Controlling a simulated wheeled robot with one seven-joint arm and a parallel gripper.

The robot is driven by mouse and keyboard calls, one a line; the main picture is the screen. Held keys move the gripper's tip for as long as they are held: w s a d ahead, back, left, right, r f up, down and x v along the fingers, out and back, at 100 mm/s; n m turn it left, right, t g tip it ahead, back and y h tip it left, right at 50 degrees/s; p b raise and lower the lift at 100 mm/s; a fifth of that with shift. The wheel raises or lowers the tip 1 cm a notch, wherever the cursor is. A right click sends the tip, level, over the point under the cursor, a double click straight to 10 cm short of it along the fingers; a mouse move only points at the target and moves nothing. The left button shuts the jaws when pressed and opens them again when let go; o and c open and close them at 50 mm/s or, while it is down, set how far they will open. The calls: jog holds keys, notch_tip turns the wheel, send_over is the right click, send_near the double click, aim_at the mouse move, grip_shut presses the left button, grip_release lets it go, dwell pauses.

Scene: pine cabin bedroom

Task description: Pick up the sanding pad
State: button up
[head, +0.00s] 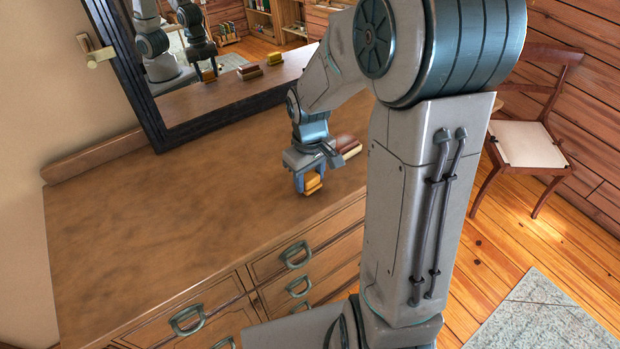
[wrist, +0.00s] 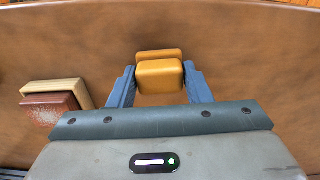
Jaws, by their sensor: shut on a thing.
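The sanding pad (head: 313,183) is an orange-yellow block with a smaller raised grip on a wider base. It is at the dresser top's front part in the head view and at the upper middle of the wrist view (wrist: 160,75). My gripper (head: 308,181) points down with its two blue fingers on either side of the pad's grip, shut on it. In the wrist view the fingers (wrist: 159,84) flank the pad. I cannot tell whether its base touches the wood or is slightly above it.
A red-brown and cream block (head: 347,146) lies just beyond my gripper, at left in the wrist view (wrist: 56,104). The wooden dresser top (head: 150,220) is clear on the left. A dark-framed mirror (head: 160,110) stands behind. A chair (head: 530,143) is at right.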

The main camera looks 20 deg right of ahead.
aim_at(310, 175)
notch_tip(310, 175, up, 3)
jog(key=s+r+b, duration=0.1)
jog(key=s+r, duration=0.6)
jog(key=s, duration=0.4)
jog(key=shift+s+d+b, duration=0.2)
jog(key=shift+s+b, duration=0.15)
